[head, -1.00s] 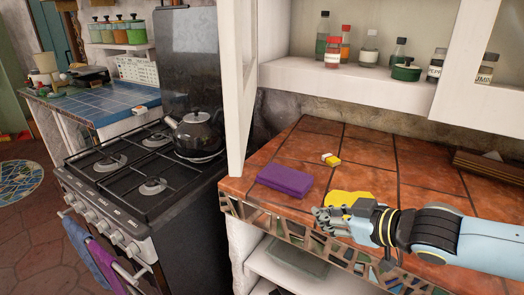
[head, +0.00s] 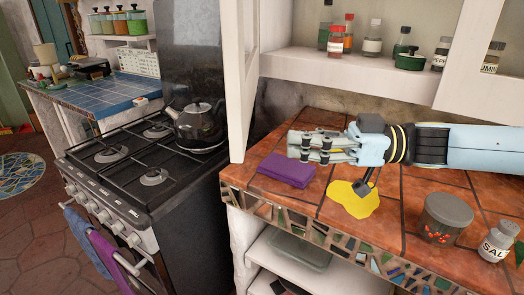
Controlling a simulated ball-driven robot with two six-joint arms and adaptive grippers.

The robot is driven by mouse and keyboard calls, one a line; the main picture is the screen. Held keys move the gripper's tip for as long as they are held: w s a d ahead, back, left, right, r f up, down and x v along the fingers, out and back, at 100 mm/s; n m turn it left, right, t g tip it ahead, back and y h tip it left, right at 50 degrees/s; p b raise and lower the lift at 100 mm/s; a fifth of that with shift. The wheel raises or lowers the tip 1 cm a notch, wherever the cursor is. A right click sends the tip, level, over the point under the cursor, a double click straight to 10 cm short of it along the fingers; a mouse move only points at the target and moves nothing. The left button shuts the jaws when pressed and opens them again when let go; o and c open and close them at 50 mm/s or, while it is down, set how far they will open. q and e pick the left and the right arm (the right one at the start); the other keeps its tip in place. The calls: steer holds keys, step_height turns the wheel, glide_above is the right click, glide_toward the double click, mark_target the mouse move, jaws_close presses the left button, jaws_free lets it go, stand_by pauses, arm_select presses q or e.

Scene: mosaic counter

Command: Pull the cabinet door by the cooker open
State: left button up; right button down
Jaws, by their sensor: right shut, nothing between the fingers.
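The white cabinet door by the cooker (head: 240,75) stands swung out at the left of the wall cabinet, seen nearly edge-on. The cabinet's shelf (head: 350,70) is open to view to the right of it. My right gripper (head: 291,145) is shut and empty. It is over the tiled counter, its fingers pointing left, to the right of the door's lower end and apart from it in the picture. My left gripper is not in view.
A purple cloth (head: 287,170) and a yellow spill (head: 353,199) lie on the counter (head: 390,225). A lidded jar (head: 444,218) and a salt shaker (head: 498,241) stand front right. Bottles (head: 373,38) line the shelf. The cooker (head: 135,175) with a kettle (head: 198,125) is at left.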

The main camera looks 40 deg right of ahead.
mark_target(245, 141)
steer(key=x, duration=0.5)
steer(key=shift+w+a, duration=0.5)
steer(key=shift+a, duration=0.1)
